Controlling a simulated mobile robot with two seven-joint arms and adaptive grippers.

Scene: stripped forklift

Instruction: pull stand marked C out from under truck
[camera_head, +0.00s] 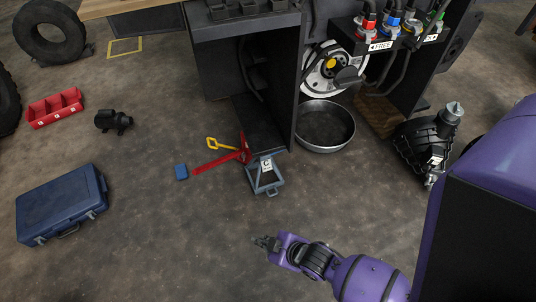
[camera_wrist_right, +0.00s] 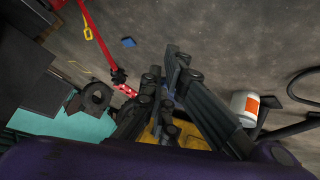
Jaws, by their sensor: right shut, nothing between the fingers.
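The stand marked C (camera_head: 266,178) is a small grey-blue frame with a white label. It is on the floor at the near edge of the truck's dark body (camera_head: 255,118). Its far side is partly hidden by the truck. My right gripper (camera_head: 262,241) is in front of the stand, nearer me, apart from it, shut and empty. In the right wrist view my right gripper (camera_wrist_right: 170,72) is in the middle; I cannot make out the stand there. My left gripper is not in view.
A red bar (camera_head: 217,161) with a blue block (camera_head: 181,171) lies left of the stand, near a yellow handle (camera_head: 222,144). A metal pan (camera_head: 325,127) is at right. A blue case (camera_head: 62,204) lies left. The floor between gripper and stand is clear.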

